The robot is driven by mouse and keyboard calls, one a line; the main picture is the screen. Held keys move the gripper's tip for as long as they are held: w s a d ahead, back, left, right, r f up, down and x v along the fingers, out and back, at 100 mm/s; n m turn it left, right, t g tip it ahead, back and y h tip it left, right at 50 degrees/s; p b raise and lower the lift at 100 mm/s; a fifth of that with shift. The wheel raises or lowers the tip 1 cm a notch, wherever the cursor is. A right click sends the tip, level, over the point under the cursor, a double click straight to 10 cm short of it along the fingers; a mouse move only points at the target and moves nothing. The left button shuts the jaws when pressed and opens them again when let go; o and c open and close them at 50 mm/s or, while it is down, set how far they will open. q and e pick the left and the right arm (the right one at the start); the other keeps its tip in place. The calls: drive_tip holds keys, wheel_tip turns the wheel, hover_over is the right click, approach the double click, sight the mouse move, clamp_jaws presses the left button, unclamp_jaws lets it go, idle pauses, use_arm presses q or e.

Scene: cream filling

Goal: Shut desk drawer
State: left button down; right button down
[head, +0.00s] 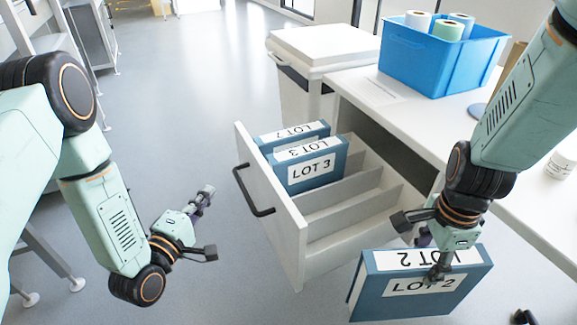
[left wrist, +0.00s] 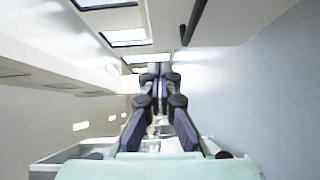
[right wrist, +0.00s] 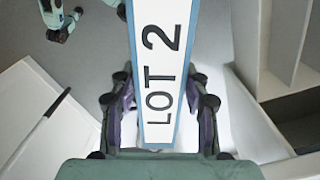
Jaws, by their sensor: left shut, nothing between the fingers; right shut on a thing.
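The white desk drawer (head: 297,235) is pulled out from the desk. Its front panel with a black bar handle (head: 252,190) faces left. Two blue boxes stand in its far compartments: LOT 7 (head: 292,136) and LOT 3 (head: 310,168). The nearer compartments are empty. My right gripper (head: 440,262) is shut on the blue LOT 2 box (head: 425,305), held beside the near side of the drawer; its label fills the middle of the right wrist view (right wrist: 163,75). My left gripper (head: 205,195) is shut and empty, left of the drawer handle and apart from it.
A blue crate (head: 430,62) with several rolls stands on the white desk (head: 360,90). A white bin (head: 318,48) stands beyond the drawer. A white jar (head: 560,163) is at the right edge. The grey floor left of the drawer is clear.

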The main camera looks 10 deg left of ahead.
use_arm(q)
drive_tip(key=b, duration=0.4)
approach(251, 152)
drive_tip(key=w+a, duration=0.2)
drive_tip(key=w, duration=0.2)
drive_tip(key=d, duration=0.1)
drive_tip(key=w+d, duration=0.1)
drive_tip(key=d, duration=0.1)
drive_tip(key=shift+w+f+b, duration=0.3)
drive_tip(key=shift+w+f, duration=0.05)
drive_tip(key=shift+w, duration=0.1)
